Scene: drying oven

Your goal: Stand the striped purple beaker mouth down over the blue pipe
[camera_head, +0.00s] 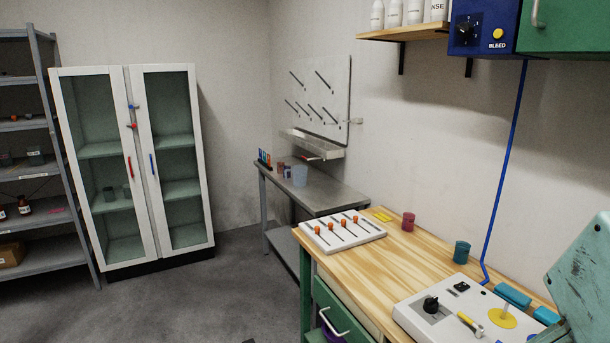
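I cannot pick out a clearly striped purple beaker. A small dark pink-red beaker (408,221) stands on the wooden bench; no stripes can be made out on it. A purple thing (330,333) shows partly under the bench at the bottom edge, mostly hidden. The only long blue pipe-like thing is a thin blue line (506,160) running from the blue box down behind the bench device.
A teal beaker (462,253) stands on the wooden bench (400,262) near a white control device (450,310). A steel table (325,197) behind holds a clear beaker (299,175) and small coloured items. A glass-door cabinet (140,165) stands left. The bench middle is clear.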

